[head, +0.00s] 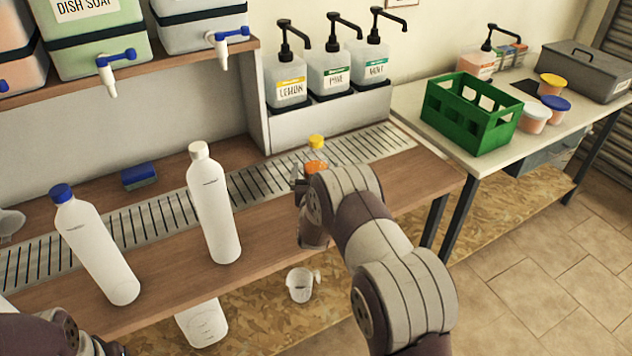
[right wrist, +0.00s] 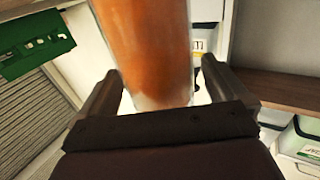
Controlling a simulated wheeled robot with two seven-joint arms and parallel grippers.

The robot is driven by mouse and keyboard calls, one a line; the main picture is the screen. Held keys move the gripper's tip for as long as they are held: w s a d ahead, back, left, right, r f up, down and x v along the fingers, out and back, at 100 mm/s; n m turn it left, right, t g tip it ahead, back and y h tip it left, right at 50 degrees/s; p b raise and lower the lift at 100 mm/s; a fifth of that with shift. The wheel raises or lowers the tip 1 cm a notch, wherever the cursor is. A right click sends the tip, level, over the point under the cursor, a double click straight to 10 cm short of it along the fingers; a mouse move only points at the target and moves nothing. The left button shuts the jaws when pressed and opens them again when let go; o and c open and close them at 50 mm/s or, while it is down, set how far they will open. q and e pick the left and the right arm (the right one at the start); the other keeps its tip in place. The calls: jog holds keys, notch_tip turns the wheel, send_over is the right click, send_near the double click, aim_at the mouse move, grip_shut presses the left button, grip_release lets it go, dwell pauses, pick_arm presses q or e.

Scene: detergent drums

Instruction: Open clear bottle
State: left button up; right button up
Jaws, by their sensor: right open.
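The clear bottle (head: 315,166) has a yellow cap (head: 316,141) and orange contents. It stands at the drip grate, and my right gripper hides its lower part in the head view. In the right wrist view the bottle (right wrist: 150,45) fills the space beyond and between the two fingers. My right gripper (head: 299,178) is open, its fingers (right wrist: 163,74) spread to either side of the bottle with a gap on the right side. Only a dark part of my left gripper (head: 100,346) shows at the bottom left edge; its fingers cannot be made out.
A white bottle with a white cap (head: 213,210) and one with a blue cap (head: 97,245) stand left on the counter. A blue sponge (head: 139,176) lies behind them. Pump dispensers (head: 335,75) stand behind the grate. A green crate (head: 470,112) is on the right table.

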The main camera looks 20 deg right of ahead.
jog(key=c, duration=1.4)
jog(key=shift+r, duration=0.1)
jog(key=shift+c, duration=0.8)
